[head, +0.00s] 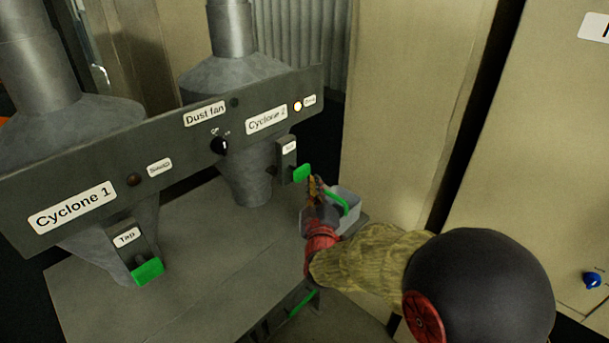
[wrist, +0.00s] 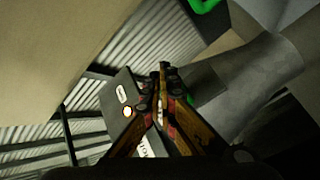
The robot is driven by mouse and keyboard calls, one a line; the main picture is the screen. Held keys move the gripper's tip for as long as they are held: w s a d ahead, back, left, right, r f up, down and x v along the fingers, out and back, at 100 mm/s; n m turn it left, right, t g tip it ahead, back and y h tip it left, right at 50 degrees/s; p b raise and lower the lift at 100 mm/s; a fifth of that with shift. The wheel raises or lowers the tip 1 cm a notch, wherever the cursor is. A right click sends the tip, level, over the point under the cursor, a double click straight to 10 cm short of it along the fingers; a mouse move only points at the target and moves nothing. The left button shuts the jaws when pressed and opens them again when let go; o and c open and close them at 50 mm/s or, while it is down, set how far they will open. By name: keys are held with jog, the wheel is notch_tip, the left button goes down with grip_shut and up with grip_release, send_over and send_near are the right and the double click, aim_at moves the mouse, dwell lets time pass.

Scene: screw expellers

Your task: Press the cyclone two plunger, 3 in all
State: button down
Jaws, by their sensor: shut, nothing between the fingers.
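The cyclone two plunger, a green pad (head: 302,173), sticks out below a small dark tap box (head: 287,152) under the Cyclone 2 label (head: 266,121). My gripper (head: 315,181) is shut and empty, its tips just right of and slightly below the green pad in the head view. I cannot tell whether they touch it. The lamp (head: 297,106) beside the Cyclone 2 label glows yellow-white. In the wrist view my shut fingers (wrist: 163,72) cover the middle, and the lit lamp (wrist: 127,112) shows on the tilted panel.
The Cyclone 1 plunger (head: 148,272) is green, at lower left. A Dust fan knob (head: 219,146) is on the panel (head: 190,150). A beige cabinet (head: 400,110) stands to the right.

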aim_at(308, 174)
jog(key=shift+w+a, duration=0.1)
jog(key=shift+w+a, duration=0.15)
jog(key=shift+a, duration=0.1)
jog(key=shift+w+a+b, duration=0.35)
jog(key=shift+w+a, duration=0.4)
jog(key=shift+a, duration=0.15)
dwell(1.8)
jog(key=shift+s+d+r, duration=0.1)
jog(key=shift+s+d+b, duration=0.35)
jog(key=shift+s+d, duration=0.55)
jog(key=shift+d, duration=0.25)
jog(key=shift+s+d+b, duration=0.2)
jog(key=shift+s+d, duration=0.6)
jog(key=shift+d, duration=0.2)
jog(key=shift+s+d+b, duration=0.15)
jog(key=shift+s+d, duration=0.6)
jog(key=shift+d, duration=0.2)
dwell(0.6)
